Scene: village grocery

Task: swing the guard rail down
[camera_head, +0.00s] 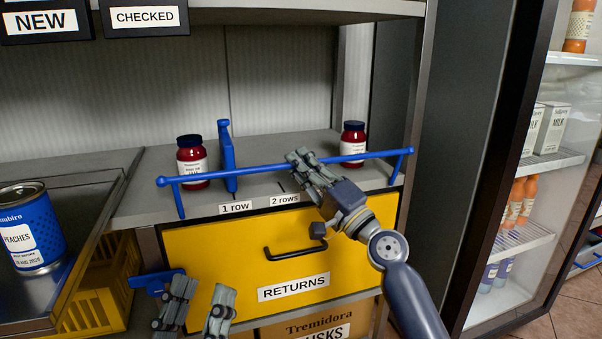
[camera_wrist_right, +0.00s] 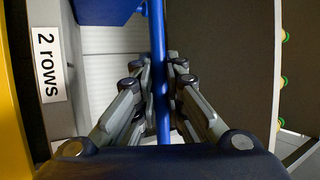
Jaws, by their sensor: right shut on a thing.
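The blue guard rail (camera_head: 262,167) runs across the front of the shelf in the head view, raised on short end arms, in front of two dark red jars. My right gripper (camera_head: 302,160) is shut on the rail right of its middle. In the right wrist view the rail (camera_wrist_right: 158,70) passes between the fingers of my right gripper (camera_wrist_right: 160,95). My left gripper (camera_head: 198,300) is at the bottom of the head view, fingers apart and empty, in front of the yellow drawer.
One jar (camera_head: 192,161) stands left of a blue divider (camera_head: 227,155), the other jar (camera_head: 353,144) right of it. Below is the yellow RETURNS drawer (camera_head: 230,250) with a dark handle (camera_head: 295,250). A peaches can (camera_head: 30,228) stands on the left metal counter. A glass-fronted cooler is at right.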

